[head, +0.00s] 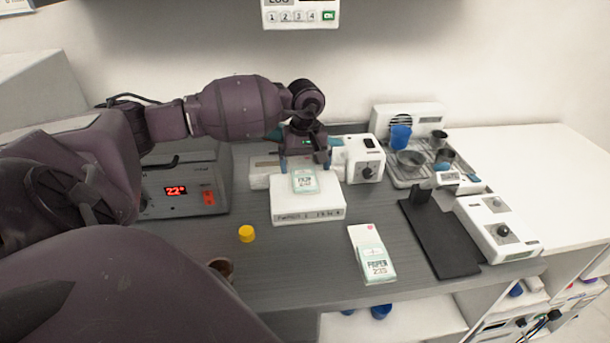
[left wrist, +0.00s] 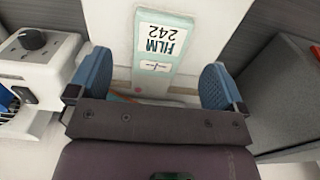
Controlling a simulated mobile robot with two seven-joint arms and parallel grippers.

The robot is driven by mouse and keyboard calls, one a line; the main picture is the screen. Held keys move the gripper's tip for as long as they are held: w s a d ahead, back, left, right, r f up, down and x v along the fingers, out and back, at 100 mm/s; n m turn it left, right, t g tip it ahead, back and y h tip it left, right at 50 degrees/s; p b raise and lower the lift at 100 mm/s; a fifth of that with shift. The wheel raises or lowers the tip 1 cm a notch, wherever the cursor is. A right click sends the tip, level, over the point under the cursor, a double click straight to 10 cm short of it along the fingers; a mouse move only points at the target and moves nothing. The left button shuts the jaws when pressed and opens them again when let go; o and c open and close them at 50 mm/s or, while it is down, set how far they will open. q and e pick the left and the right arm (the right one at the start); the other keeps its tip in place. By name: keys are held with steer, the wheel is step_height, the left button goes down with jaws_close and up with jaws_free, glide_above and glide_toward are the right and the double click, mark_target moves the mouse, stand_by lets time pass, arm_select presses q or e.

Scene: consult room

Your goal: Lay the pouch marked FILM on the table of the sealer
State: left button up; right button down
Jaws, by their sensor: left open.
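The FILM pouch (head: 303,181), white and pale green, lies flat on top of a white block (head: 308,213) with a printed label on its front. In the left wrist view the pouch (left wrist: 163,45) reads FILM 242 and runs between my two blue fingers. My left gripper (head: 304,167) is open over the far end of the pouch, one finger on each side, with gaps to it. My right gripper is out of view.
A PAPER pouch (head: 372,255) lies on the grey counter to the right. A black stand (head: 438,235) and a white knobbed device (head: 500,228) are farther right. A grey box with a red display (head: 183,188) is left, with a yellow cap (head: 246,233) in front.

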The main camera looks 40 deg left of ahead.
arm_select(q)
step_height(320, 180, up, 8)
steer(key=shift+f, duration=0.2)
stand_by(0.5)
